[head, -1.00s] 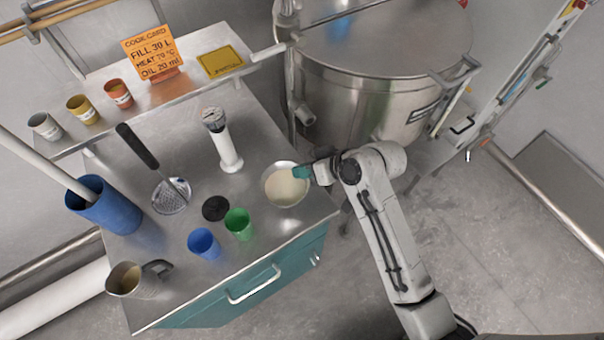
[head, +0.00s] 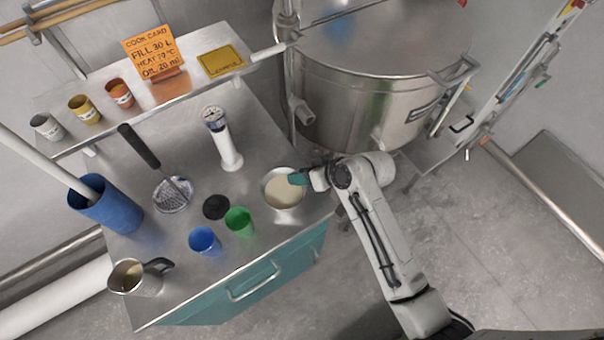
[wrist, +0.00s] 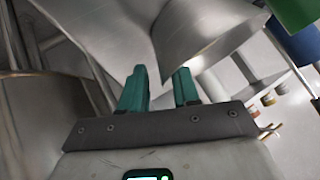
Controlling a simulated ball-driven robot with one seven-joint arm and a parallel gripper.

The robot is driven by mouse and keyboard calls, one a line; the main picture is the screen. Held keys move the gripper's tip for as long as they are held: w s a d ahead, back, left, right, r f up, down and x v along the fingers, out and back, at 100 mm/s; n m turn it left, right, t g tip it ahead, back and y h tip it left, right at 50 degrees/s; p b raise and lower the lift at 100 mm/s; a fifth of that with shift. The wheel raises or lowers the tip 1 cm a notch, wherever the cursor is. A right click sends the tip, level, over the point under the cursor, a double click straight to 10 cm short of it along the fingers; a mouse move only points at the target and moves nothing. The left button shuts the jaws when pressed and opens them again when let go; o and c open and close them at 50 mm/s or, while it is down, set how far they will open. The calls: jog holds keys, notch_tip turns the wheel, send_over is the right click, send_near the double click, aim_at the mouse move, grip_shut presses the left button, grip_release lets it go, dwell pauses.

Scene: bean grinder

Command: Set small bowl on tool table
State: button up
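The small bowl (head: 283,203) is metal with pale contents. It appears upright at the right front corner of the steel tool table (head: 262,132); whether its base touches the top is hard to tell. My gripper (head: 297,179) is at the bowl's upper right rim, coming from the right. In the wrist view the two teal fingers (wrist: 161,88) stand apart with a visible gap. The bowl's grey wall (wrist: 205,30) is just beyond them, its near edge reaching toward the gap. Contact with the fingers cannot be made out.
A green cup (head: 239,222), blue cup (head: 205,242) and black disc (head: 216,207) lie left of the bowl. A large kettle (head: 365,100) is behind my arm.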

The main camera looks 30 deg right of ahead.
jog(key=shift+o, duration=0.3)
jog(key=shift+r, duration=0.2)
jog(key=v, duration=1.2)
jog(key=s+f+g+h, duration=0.2)
jog(key=s+f+g, duration=0.1)
jog(key=s, duration=0.5)
jog(key=s+f+m+g+h, duration=0.1)
jog(key=s+f+g+h, duration=0.2)
jog(key=s, duration=0.6)
jog(key=shift+s+d+f+g+h+b, duration=0.2)
jog(key=shift+d+f+g+h+b, duration=0.1)
jog(key=shift+d+g, duration=0.15)
